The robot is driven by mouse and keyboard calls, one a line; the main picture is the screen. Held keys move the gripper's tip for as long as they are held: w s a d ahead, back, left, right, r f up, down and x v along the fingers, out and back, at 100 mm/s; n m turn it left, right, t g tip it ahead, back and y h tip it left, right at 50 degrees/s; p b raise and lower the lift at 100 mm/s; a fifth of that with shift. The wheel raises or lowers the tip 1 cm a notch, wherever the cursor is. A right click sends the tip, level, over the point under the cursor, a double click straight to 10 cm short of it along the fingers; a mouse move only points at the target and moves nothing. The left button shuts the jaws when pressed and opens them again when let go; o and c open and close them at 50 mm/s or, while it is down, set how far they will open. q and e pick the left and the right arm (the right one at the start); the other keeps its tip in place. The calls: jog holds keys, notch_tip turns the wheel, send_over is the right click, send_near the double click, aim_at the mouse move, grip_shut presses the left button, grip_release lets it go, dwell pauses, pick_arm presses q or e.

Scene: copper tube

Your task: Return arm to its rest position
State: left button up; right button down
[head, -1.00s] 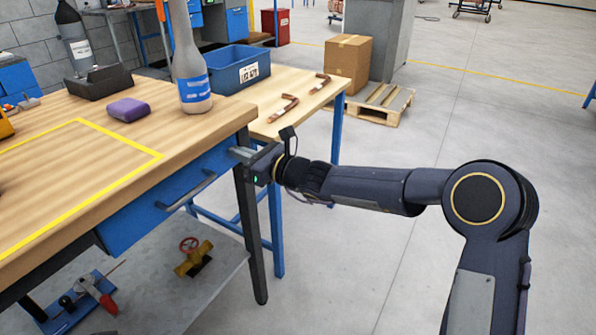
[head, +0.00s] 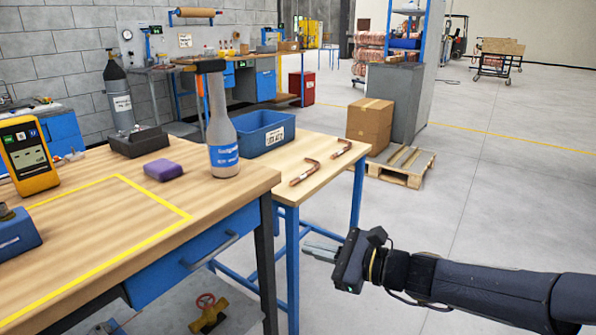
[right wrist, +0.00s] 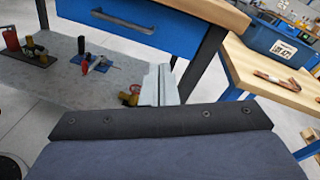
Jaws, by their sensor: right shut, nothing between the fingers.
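My right gripper (head: 322,251) is shut and empty in the head view. It hangs in the open to the right of the workbench drawer and in front of the side table's legs, below the tabletops. In the right wrist view its shut fingers (right wrist: 160,86) point at the bench's lower shelf and leg. My left gripper is in neither view. Two bent copper tubes (head: 304,173) (head: 342,148) lie on the side table (head: 270,180), one behind the other.
The workbench (head: 110,222) carries a grey bottle (head: 221,120), a purple sponge (head: 163,170) and a yellow meter (head: 30,157). A blue bin (head: 262,134) stands on the side table. A cardboard box (head: 370,122) sits on a pallet (head: 402,168) behind. The floor at right is clear.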

jog(key=s+d+f+n+g+h, duration=0.1)
jog(key=s+d+f+n+h, duration=0.2)
jog(key=s+d+n, duration=0.45)
jog(key=s+d+f+n+g+h, duration=0.1)
jog(key=s+d+f+n+h, duration=0.25)
jog(key=s, duration=0.75)
jog(key=s+d+f+n+h, duration=0.35)
jog(key=s+d+n, duration=0.2)
jog(key=s, duration=0.35)
notch_tip(320, 180, up, 31)
jog(key=n+p, duration=0.1)
jog(key=p, duration=2.9)
jog(key=shift+d+f+g+h, duration=0.2)
jog(key=shift+g+h, duration=0.1)
jog(key=shift+h, duration=0.1)
